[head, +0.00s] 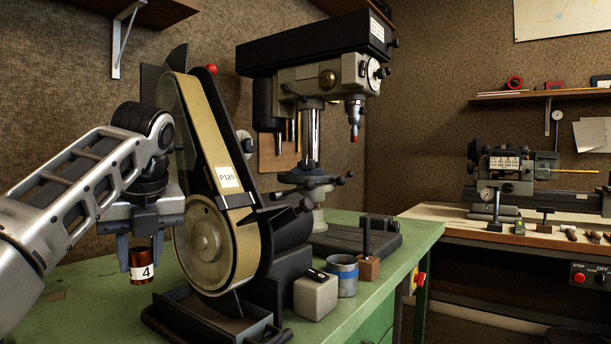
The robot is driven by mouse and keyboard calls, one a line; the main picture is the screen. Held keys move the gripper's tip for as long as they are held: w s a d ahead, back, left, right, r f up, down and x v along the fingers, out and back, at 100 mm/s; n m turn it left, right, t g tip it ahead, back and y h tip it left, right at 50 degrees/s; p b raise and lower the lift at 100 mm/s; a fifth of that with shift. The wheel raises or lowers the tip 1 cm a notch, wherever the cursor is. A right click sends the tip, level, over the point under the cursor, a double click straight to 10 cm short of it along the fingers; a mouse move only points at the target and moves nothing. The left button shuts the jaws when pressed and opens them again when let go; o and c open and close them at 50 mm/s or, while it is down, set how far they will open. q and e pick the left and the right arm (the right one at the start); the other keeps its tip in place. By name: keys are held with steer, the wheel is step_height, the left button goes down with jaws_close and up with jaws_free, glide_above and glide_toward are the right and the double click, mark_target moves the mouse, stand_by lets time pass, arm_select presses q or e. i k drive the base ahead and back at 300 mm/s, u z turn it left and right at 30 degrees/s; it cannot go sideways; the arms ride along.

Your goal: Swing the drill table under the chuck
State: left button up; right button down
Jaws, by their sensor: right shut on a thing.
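The drill press (318,75) stands on the green bench behind the belt sander. Its chuck (355,108) points down and holds a bit with a red tip. A dark drill table (308,177) with lever knobs sits at the column (312,140), lower than the chuck and mostly to its left in the picture; its lower left is partly behind the sander. My right gripper (141,266) is at the left, in front of the sander, shut on a small amber jar (142,271) labelled 4, held upright. It is well apart from the drill table. My left gripper is not in view.
The belt sander (228,200), marked P120, stands between my gripper and the drill press. A grey block (315,295), a blue-banded tin (343,276) and a wooden block with a dark post (368,268) stand at the bench's right. A lathe (520,175) is on another bench.

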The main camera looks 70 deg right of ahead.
mark_target(297, 176)
steer(key=k, duration=0.35)
steer(key=u, duration=2.05)
steer(key=k, duration=2.9)
steer(key=z, duration=0.85)
